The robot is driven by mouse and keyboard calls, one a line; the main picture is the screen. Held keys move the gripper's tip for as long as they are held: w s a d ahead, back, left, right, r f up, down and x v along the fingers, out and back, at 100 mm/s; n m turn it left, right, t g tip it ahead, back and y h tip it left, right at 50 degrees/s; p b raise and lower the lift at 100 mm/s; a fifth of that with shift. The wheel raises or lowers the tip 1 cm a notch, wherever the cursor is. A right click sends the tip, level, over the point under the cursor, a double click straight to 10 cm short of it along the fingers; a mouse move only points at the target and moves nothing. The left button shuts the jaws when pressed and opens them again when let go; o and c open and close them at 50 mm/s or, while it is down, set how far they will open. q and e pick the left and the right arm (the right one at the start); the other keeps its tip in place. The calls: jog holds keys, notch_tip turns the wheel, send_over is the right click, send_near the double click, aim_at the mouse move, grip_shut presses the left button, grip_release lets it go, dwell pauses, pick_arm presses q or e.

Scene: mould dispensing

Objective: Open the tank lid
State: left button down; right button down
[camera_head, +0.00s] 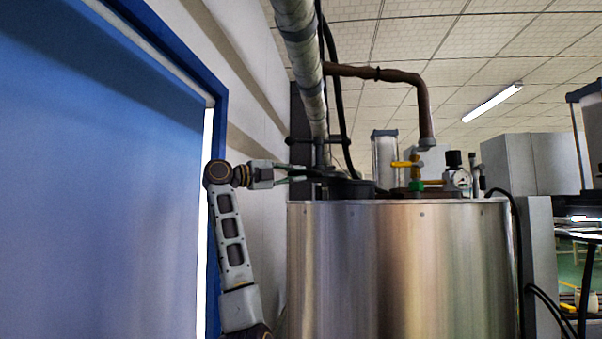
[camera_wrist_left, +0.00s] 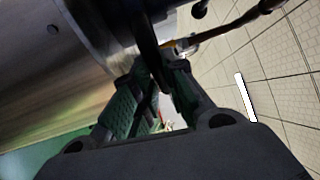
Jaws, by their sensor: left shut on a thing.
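The steel tank (camera_head: 405,265) stands upright in the middle of the head view. Its dark lid (camera_head: 352,188) lies low at the left of the tank top and looks about level. My left gripper (camera_head: 305,174) reaches in from the left just above the tank rim, shut on the lid's near left edge. In the left wrist view, the fingers of my left gripper (camera_wrist_left: 165,85) hold the dark edge of the lid (camera_wrist_left: 148,58) between them. The exact contact is partly hidden by the fingers. My right gripper is in neither view.
A brown pipe (camera_head: 422,100) bends down over the tank top. A yellow-handled valve (camera_head: 405,164) and a gauge (camera_head: 459,178) stand right of the lid. A thick grey pipe (camera_head: 305,70) rises behind. A blue door (camera_head: 95,190) fills the left.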

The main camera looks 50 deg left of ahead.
pick_arm(q)
jog(key=shift+s+a+f+m+h, duration=0.1)
jog(key=shift+s+a+m+h, duration=0.15)
jog(key=shift+a, duration=0.1)
jog(key=shift+s+a+f+m+h, duration=0.1)
jog(key=shift+a+m+h, duration=0.05)
jog(key=shift+a+h, duration=0.15)
jog(key=shift+r, duration=0.1)
jog(key=c, duration=1.7)
grip_release()
jog(key=shift+a, duration=0.1)
jog(key=shift+s, duration=0.15)
jog(key=shift+v, duration=5.8)
jog(key=shift+a, duration=0.1)
